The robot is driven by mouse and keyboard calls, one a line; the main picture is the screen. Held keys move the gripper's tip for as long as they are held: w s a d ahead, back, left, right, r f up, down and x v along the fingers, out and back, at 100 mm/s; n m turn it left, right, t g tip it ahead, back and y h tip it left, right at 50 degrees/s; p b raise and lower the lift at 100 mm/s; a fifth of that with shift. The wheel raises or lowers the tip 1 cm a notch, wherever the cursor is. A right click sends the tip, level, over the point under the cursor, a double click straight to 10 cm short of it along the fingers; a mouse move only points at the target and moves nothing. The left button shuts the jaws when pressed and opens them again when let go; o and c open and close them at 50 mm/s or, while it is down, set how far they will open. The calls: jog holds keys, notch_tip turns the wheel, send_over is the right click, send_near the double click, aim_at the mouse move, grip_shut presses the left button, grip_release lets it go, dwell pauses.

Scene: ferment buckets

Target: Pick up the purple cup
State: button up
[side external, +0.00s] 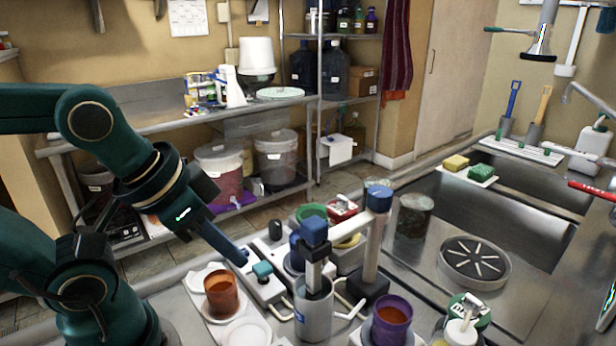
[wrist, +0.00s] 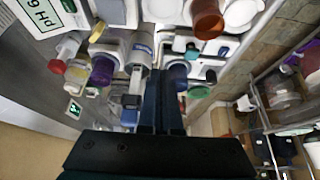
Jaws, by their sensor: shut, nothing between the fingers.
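The purple cup (side external: 391,325) stands upright at the front of the steel counter in the side view, with orange-brown contents inside. In the wrist view a purple shape (wrist: 102,70) left of the fingers looks like the same cup. My gripper (side external: 240,258) points down from the left, to the left of the purple cup and well apart from it. In the wrist view my gripper (wrist: 170,74) has its two dark fingers together with nothing between them.
An orange-brown cup (side external: 221,293) stands on a white tray close to my fingertips.

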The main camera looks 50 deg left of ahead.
jog(key=o, duration=1.4)
jog(key=shift+r, duration=0.1)
